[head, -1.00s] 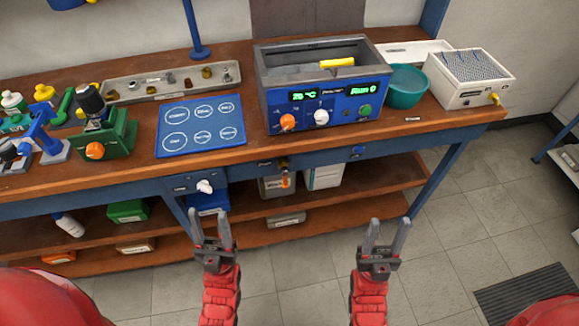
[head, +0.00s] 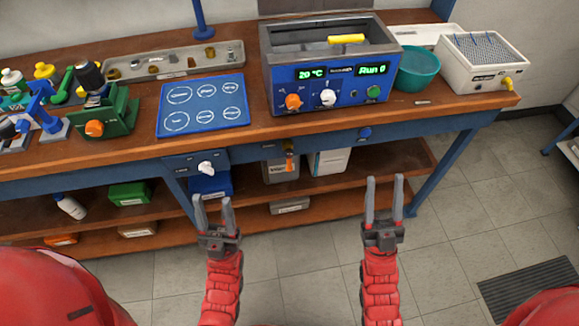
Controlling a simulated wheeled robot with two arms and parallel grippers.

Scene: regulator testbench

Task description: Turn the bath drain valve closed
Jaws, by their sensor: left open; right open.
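The bath (head: 330,65) is a blue and grey box on the bench with a lit panel, reading 20 °C and Run 0. Below it, at the bench's front edge, a small valve with an orange handle (head: 289,163) hangs; the handle points down. I take this as the drain valve; its outlet is too small to make out. My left gripper (head: 213,203) is open and empty, in front of the bench, left of the valve and lower in the picture. My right gripper (head: 384,185) is open and empty, to the right of the valve. Neither touches anything.
A grey container (head: 281,172) stands on the shelf beneath the valve. A teal bowl (head: 417,68) sits beside the bath. Floor in front is clear.

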